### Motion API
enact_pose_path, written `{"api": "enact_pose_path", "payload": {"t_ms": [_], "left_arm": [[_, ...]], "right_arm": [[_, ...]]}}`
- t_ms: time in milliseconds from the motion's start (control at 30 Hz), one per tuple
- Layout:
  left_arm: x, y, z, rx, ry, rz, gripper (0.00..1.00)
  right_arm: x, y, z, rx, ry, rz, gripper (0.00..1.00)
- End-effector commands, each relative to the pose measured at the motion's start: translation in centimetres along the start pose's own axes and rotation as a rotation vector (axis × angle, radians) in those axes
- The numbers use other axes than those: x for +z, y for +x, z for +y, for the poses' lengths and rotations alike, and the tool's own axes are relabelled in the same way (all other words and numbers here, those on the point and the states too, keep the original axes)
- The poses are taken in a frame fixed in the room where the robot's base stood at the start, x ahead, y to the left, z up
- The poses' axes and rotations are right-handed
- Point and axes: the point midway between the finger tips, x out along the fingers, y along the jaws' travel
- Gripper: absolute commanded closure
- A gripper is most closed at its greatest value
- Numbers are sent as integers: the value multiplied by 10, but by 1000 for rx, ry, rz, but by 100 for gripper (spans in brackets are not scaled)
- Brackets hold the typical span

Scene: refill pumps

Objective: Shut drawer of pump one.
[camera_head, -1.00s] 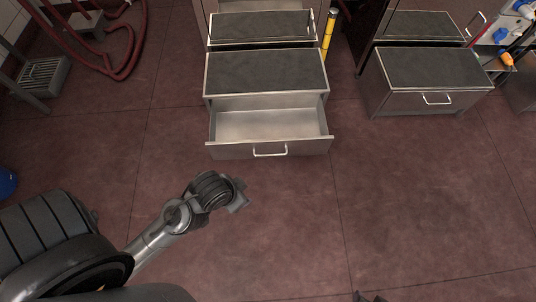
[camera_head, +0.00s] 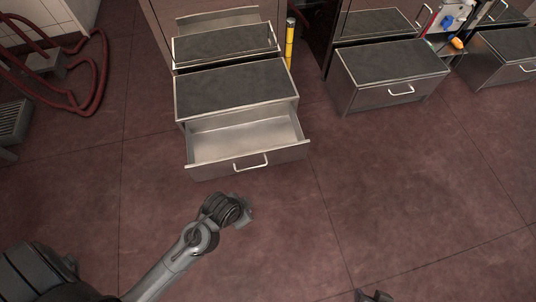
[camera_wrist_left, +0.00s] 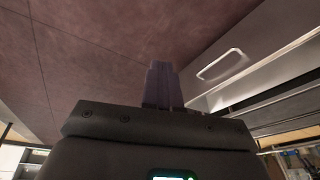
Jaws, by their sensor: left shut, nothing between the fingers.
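The open steel drawer (camera_head: 246,137) is pulled out of the left step-shaped cabinet (camera_head: 236,86) and is empty. Its front panel (camera_head: 215,168) carries a bar handle (camera_head: 251,163). My left gripper (camera_head: 246,211) is in front of the drawer, apart from it, over the floor. In the left wrist view its fingers (camera_wrist_left: 160,84) are together and empty, and the handle (camera_wrist_left: 221,64) shows to their right. A small part of my right gripper (camera_head: 373,296) shows at the bottom edge; its jaws cannot be made out.
A second cabinet (camera_head: 391,73) with a shut drawer stands at the right, and another (camera_head: 503,56) at the far right. A yellow post (camera_head: 289,43) stands behind the open drawer's cabinet. Red hoses (camera_head: 98,75) hang at the left. The floor before the drawer is clear.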

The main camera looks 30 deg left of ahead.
Motion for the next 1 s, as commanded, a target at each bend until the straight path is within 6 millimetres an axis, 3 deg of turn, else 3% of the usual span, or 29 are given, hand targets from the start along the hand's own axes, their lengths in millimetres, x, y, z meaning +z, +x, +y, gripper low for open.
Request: {"api": "enact_pose_path", "payload": {"t_ms": [33, 300, 500, 633, 800, 1000], "left_arm": [[-15, 12, 6, 8, 70, -1, 100], [-73, 96, 33, -47, 595, -33, 100], [-103, 130, 32, -174, 1065, -144, 100], [-119, 136, 15, -275, 1370, -267, 100], [-136, 127, -16, -390, 1694, -456, 100], [-148, 114, -44, -464, 1905, -625, 100]], "right_arm": [[-4, -14, 0, 0, 0, 0, 57], [-17, -52, 2, -2, 3, 2, 57], [-26, -79, 2, -5, 6, 3, 57], [-31, -94, 2, -7, 9, 3, 57], [-36, -109, 2, -8, 10, 3, 57], [-38, -117, 2, -8, 10, 3, 57]]}}
